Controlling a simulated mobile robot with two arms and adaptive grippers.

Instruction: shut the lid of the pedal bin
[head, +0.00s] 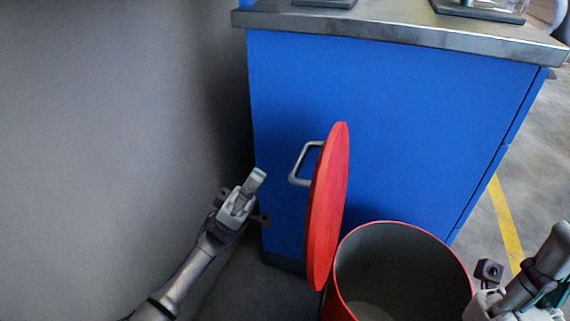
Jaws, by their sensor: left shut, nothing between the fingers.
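The red pedal bin (340,305) stands on the floor at the bottom right of centre, its dark grey inside in view. Its round red lid (327,210) is open and stands upright at the bin's left side, seen nearly edge-on. My left gripper (256,178) is shut and empty, to the left of the lid and apart from it, pointing up and right. My right arm shows at the lower right, beside the bin; its fingers are not clearly visible.
A blue cabinet (420,130) with a grey metal top (400,28) stands right behind the bin. A grey wall (110,120) is on the left. Open floor with a yellow line (507,225) lies at the right.

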